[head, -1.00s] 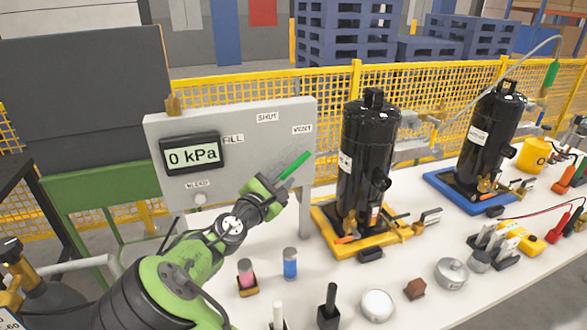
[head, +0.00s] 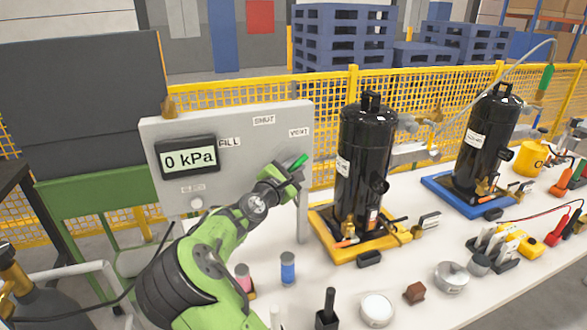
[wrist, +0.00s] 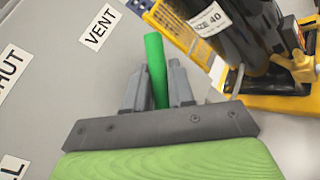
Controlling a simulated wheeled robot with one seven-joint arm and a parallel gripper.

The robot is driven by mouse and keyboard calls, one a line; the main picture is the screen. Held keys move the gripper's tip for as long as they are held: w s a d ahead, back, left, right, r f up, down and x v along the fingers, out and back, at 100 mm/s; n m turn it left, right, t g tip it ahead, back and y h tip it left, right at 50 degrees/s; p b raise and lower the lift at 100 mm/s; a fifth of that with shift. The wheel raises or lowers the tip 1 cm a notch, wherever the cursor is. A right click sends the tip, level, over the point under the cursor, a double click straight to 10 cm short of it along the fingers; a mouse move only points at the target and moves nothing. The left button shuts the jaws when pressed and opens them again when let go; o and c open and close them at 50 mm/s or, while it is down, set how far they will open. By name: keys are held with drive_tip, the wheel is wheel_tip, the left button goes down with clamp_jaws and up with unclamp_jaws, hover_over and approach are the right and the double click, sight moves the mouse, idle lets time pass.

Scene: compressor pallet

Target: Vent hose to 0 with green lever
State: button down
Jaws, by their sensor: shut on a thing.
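The green lever (head: 301,161) on the grey panel (head: 245,145) points up and right, toward the VENT label (head: 299,132). My gripper (head: 288,172) is at the lever, with its fingers on either side of it. In the wrist view my gripper (wrist: 158,88) is shut on the green lever (wrist: 156,65), whose end sticks out past the fingers, near the VENT label (wrist: 101,27). The display (head: 188,158) reads 0 kPa. The lever's pivot is hidden behind my gripper.
A black compressor (head: 364,165) on a yellow tray (head: 350,250) stands just right of the panel. A second compressor (head: 486,140) stands on a blue tray (head: 440,190). Pink and blue cylinders (head: 288,268), a white dish (head: 377,308) and small parts lie on the white table.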

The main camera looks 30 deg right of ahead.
drive_tip(key=shift+a, duration=0.1)
drive_tip(key=shift+w+a+r+n+t+h+p, duration=0.15)
drive_tip(key=shift+a+r+n+t+h+p, duration=0.5)
drive_tip(key=shift+n+p, duration=0.3)
drive_tip(key=shift+w+a+r+n+t+h+p, duration=0.1)
drive_tip(key=shift+a+r+n+t+h+p, duration=0.2)
drive_tip(key=shift+n, duration=0.35)
drive_tip(key=shift+w+a+r+n+t+h+p, duration=0.1)
drive_tip(key=shift+a+n+t+h+p, duration=0.2)
drive_tip(key=shift+n, duration=0.3)
drive_tip(key=shift+w+a+r+n+t+h+p, duration=0.15)
drive_tip(key=shift+a+n+t, duration=0.35)
drive_tip(key=shift+n+t, duration=0.4)
drive_tip(key=shift+w+a+r+n+t+p, duration=0.1)
drive_tip(key=shift+a+n+t+p, duration=0.1)
drive_tip(key=shift+a+n+t, duration=0.65)
drive_tip(key=shift+w+a+r+n+t+h+p, duration=0.1)
drive_tip(key=shift+w+a+n+t+p, duration=0.1)
drive_tip(key=shift+n+t, duration=0.75)
drive_tip(key=shift+n, duration=0.4)
drive_tip(key=c, duration=1.3)
unclamp_jaws()
drive_tip(key=shift+c, duration=0.2)
drive_tip(key=shift+s+a, duration=0.1)
